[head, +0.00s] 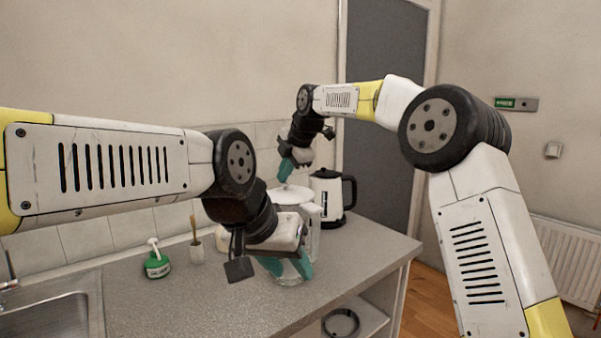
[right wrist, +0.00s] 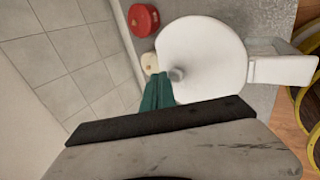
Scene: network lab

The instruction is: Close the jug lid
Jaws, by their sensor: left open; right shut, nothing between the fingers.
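The jug (head: 313,212), with a clear body and a white handle, stands on the grey worktop. Its white lid (head: 291,195) is on top; I cannot tell if it is fully down. In the right wrist view the round lid (right wrist: 205,50) shows from above, with a small knob and the handle at right. My left gripper (head: 287,268) is open, its teal fingers low at the jug's body, partly hiding it; contact is unclear. My right gripper (head: 285,171) is shut and empty just above the lid; its fingertips (right wrist: 160,78) appear beside the knob.
A white and black kettle (head: 331,197) stands close behind the jug at right. A green bottle (head: 157,262) and a cup with a brush (head: 196,250) stand at left, near the sink (head: 50,318). The worktop (head: 200,305) is clear in front.

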